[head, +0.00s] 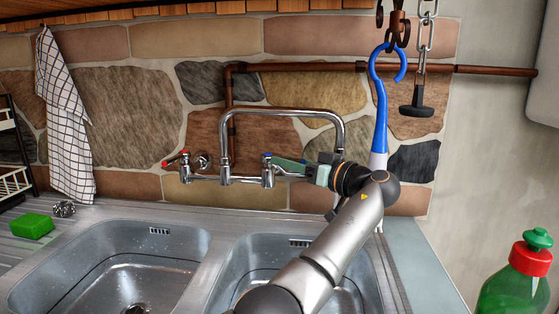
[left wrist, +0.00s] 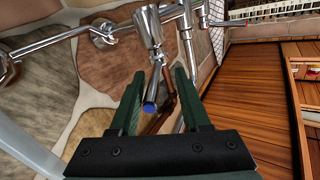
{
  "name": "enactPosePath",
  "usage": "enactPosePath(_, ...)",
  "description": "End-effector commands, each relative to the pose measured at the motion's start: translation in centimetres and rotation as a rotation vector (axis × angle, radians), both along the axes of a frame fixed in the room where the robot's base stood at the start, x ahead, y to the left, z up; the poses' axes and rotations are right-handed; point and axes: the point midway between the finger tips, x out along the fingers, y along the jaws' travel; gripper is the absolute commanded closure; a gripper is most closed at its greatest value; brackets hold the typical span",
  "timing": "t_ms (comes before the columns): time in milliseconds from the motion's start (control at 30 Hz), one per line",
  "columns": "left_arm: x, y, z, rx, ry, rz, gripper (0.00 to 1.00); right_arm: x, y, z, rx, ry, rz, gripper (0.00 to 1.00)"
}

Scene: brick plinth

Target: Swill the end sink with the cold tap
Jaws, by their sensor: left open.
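The chrome mixer tap (head: 230,150) is on the stone wall, its tall spout arching right. Its cold tap (head: 267,170) has a blue mark; the other tap (head: 177,160) has a red one. My left gripper (head: 283,164) is at the cold tap, fingers pointing left. In the left wrist view, the open green fingers (left wrist: 160,78) stand on either side of the blue-tipped cold lever (left wrist: 150,85), with gaps visible. The end sink (head: 245,262), the right-hand basin, is partly hidden by my arm. I see no running water; the spout's outlet is hidden. My right gripper is not in view.
The left basin (head: 60,268) is beside the end sink. A green sponge (head: 32,225) lies on the drainer. A checked towel (head: 65,125), a blue-handled brush (head: 380,110) and a chained plug (head: 416,104) hang nearby. A green bottle (head: 515,290) stands front right.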

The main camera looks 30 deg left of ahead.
Motion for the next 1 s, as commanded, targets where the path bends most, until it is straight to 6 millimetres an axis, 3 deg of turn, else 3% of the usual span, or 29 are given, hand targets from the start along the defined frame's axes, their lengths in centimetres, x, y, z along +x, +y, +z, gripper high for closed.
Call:
enactPosePath(200,-1.3,-4.9,0.0,0.000,0.002,-0.002,0.53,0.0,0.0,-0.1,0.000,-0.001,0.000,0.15)
enactPosePath(400,-2.2,-7.9,0.0,-0.001,0.002,0.001,0.53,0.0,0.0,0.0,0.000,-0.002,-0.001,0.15)
enactPosePath(600,-2.6,-8.9,0.0,-0.002,0.001,0.004,0.53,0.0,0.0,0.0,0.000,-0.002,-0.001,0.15)
enactPosePath(1000,-2.6,-8.9,0.0,-0.002,0.002,0.004,0.53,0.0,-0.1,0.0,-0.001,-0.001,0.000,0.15)
